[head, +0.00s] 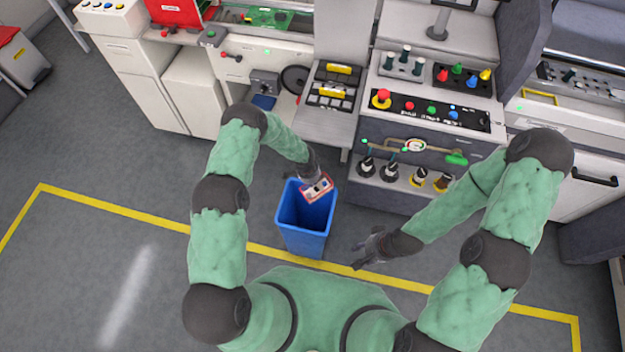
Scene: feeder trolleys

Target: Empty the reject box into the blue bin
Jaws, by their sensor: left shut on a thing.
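The blue bin (304,235) stands upright on the grey floor near the yellow line, in front of the machines. My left gripper (314,180) is over the bin's far right rim, shut on the reject box (317,189), a small box with red and white on it. The box is tilted over the bin opening. Its contents cannot be made out, and the bin's inside looks dark blue with nothing distinct in it. My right gripper (360,251) is to the right of the bin, apart from it, above the floor, with its fingers spread and nothing between them.
A grey machine panel (435,112) with knobs, a red button and a green-handled lever stands behind. White cabinets (195,90) stand at the left back. A yellow floor line (120,210) runs past the bin. The floor at the left is clear.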

